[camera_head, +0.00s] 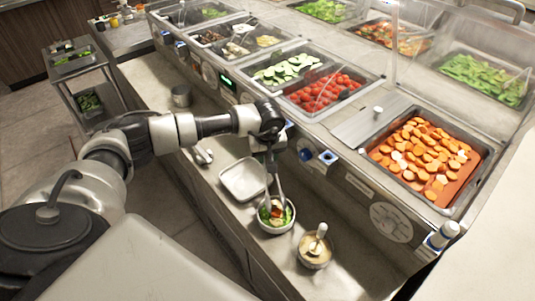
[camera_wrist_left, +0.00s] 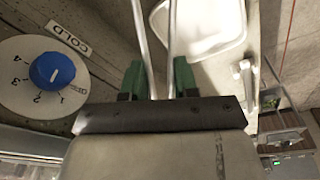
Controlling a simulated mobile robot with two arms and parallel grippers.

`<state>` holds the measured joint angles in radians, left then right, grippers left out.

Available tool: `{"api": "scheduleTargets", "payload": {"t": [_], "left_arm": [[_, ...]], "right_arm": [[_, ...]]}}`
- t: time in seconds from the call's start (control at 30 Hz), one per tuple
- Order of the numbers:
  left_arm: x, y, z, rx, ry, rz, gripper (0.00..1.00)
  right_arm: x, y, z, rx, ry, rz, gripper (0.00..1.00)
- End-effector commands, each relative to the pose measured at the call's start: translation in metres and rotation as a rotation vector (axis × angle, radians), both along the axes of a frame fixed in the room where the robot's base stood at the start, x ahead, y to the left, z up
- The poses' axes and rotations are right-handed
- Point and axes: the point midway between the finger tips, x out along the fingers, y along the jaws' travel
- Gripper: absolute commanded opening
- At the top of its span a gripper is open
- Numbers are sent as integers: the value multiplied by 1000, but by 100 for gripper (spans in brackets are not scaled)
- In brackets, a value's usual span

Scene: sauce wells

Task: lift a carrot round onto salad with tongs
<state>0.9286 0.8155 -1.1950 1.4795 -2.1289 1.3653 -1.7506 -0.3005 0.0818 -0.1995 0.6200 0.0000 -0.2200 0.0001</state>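My left gripper (camera_head: 270,143) is above the counter, with its green-padded fingers on either side of the metal tongs (camera_wrist_left: 173,35), also seen in the wrist view (camera_wrist_left: 158,80). The tongs point down and their tips reach into a small white salad bowl (camera_head: 290,219). The bowl holds green leaves and some red-orange bits (camera_head: 277,207); whether a carrot round is among them or between the tips, I cannot tell. Many carrot rounds (camera_head: 425,150) lie in a tray (camera_head: 478,172) at the right. My right gripper is not in view.
An empty white tray (camera_head: 243,180) sits behind the bowl. A small bowl of light sauce with a spoon (camera_head: 315,247) stands to its right. Pans of tomatoes (camera_head: 322,92) and cucumber (camera_head: 287,68) line the bar. A blue knob (camera_wrist_left: 52,71) is on the bar's front.

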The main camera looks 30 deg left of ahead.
Motion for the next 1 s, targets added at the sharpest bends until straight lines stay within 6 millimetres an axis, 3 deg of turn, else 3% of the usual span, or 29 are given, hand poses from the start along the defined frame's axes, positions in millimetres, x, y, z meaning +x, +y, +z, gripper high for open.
{"api": "scheduleTargets", "payload": {"t": [0.37,1.0], "left_arm": [[0,0,6,0,-1,0,26],[0,0,97,0,-1,0,26]], "right_arm": [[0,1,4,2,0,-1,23],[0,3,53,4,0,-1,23]]}}
